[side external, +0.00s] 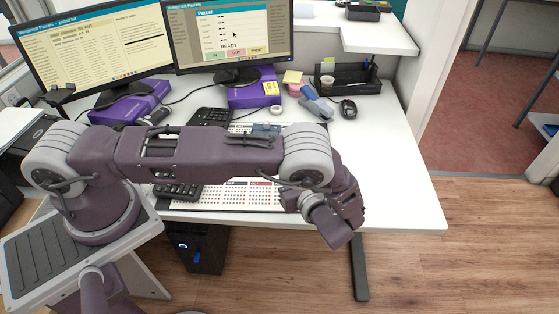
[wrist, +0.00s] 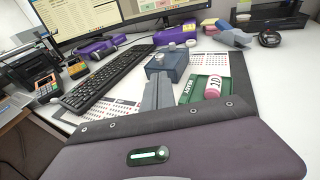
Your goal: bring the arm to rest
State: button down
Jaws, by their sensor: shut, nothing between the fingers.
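My gripper (wrist: 158,90) shows in the wrist view as grey fingers closed together, with nothing between them. They point over the desk, just left of a green tray (wrist: 199,84) marked READY. A pink cylinder (wrist: 213,87) with dark figures on it lies in or against the tray's right side. A blue-grey block with a round knob (wrist: 168,64) sits just beyond the fingertips; I cannot tell whether they touch it. In the side view my arm reaches across the desk's front, and its wrist end hangs near the front edge. The fingers are not clear there.
A calendar mat (side external: 245,196) lies under my arm. The white desk's right side (side external: 400,165) is clear.

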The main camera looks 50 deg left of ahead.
jog(key=s+a+r+n+g+h, duration=0.1)
jog(key=s+r+n+g+h, duration=0.4)
jog(key=r, duration=0.6)
jog(key=s+a+r+n+h, duration=0.1)
jog(key=s+r+n+h, duration=0.2)
jog(key=r+n, duration=0.6)
jog(key=s+d+r+n+t+h, duration=0.1)
jog(key=s+r+n+t+h, duration=0.2)
jog(key=s+r, duration=0.3)
jog(key=s+d+r+n+t+h, duration=0.2)
jog(key=s+r, duration=0.4)
jog(key=s, duration=0.5)
jog(key=shift+s+d+n+t+h, duration=0.2)
jog(key=shift+n+t+h, duration=0.2)
jog(key=shift+n+h, duration=0.65)
jog(key=shift+w+r, duration=0.1)
jog(key=shift+r, duration=0.05)
